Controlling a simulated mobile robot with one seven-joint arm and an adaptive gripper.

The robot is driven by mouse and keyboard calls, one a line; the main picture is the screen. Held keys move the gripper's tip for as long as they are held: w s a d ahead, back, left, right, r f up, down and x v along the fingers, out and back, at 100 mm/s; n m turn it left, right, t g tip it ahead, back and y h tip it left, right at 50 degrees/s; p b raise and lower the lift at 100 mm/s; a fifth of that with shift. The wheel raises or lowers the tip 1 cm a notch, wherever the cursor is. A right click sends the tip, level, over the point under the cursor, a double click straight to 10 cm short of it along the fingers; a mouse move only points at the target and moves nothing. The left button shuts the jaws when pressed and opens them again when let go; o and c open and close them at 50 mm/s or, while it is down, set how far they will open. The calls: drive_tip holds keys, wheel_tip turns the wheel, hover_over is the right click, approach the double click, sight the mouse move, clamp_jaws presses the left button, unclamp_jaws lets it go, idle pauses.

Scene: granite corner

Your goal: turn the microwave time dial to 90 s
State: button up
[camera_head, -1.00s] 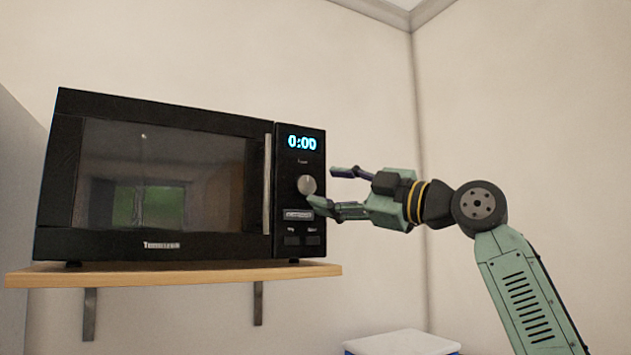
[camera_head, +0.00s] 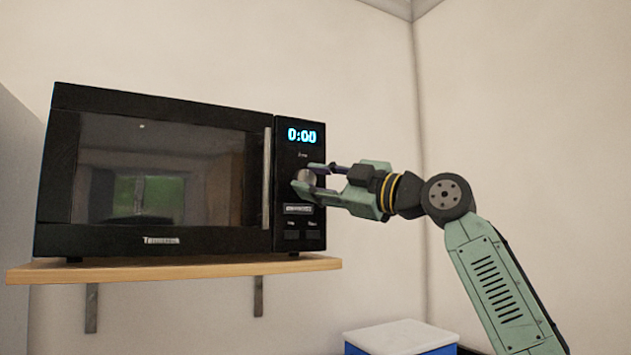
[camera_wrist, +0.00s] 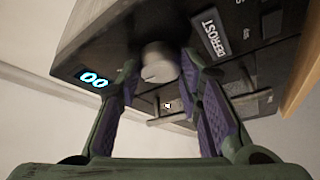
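The black microwave (camera_head: 160,180) stands on a wooden shelf. Its display (camera_head: 302,136) reads 0:00. The round silver time dial (camera_head: 306,181) is on the control panel below the display; it also shows in the wrist view (camera_wrist: 159,62). My gripper (camera_head: 312,178) is at the panel with its fingers spread, one above and one below the dial in the head view. In the wrist view (camera_wrist: 160,85) the open fingers lie to either side of the dial with gaps visible. Contact with the dial is not visible.
The wooden shelf (camera_head: 180,268) juts from the wall under the microwave. Buttons, including a DEFROST label (camera_wrist: 211,37), sit just below the dial. The door handle (camera_head: 267,178) is left of the panel. A blue box with a white lid (camera_head: 400,337) is lower right.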

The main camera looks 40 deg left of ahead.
drive_tip(key=c, duration=0.6)
drive_tip(key=shift+o, duration=0.2)
drive_tip(key=shift+m, duration=0.3)
drive_tip(key=m, duration=0.1)
drive_tip(key=m+t+y, duration=0.1)
drive_tip(key=m, duration=0.1)
drive_tip(key=shift+s+a+f, duration=0.1)
drive_tip(key=shift+f, duration=0.1)
drive_tip(key=m+t+b, duration=0.1)
drive_tip(key=m+t, duration=0.2)
drive_tip(key=m, duration=0.2)
drive_tip(key=m+t+b, duration=0.1)
drive_tip(key=m+t, duration=0.2)
drive_tip(key=m, duration=0.2)
drive_tip(key=m+t+b, duration=0.2)
drive_tip(key=m+t, duration=0.1)
drive_tip(key=m, duration=0.2)
drive_tip(key=shift+s+a+f+t+y, duration=0.15)
drive_tip(key=shift+s+t+y, duration=0.15)
drive_tip(key=shift+s, duration=0.1)
drive_tip(key=m+t+h, duration=0.1)
drive_tip(key=m+t, duration=0.1)
drive_tip(key=m, duration=0.2)
drive_tip(key=m+t+h, duration=0.2)
drive_tip(key=m, duration=0.2)
drive_tip(key=shift+s, duration=0.1)
drive_tip(key=shift+m, duration=0.3)
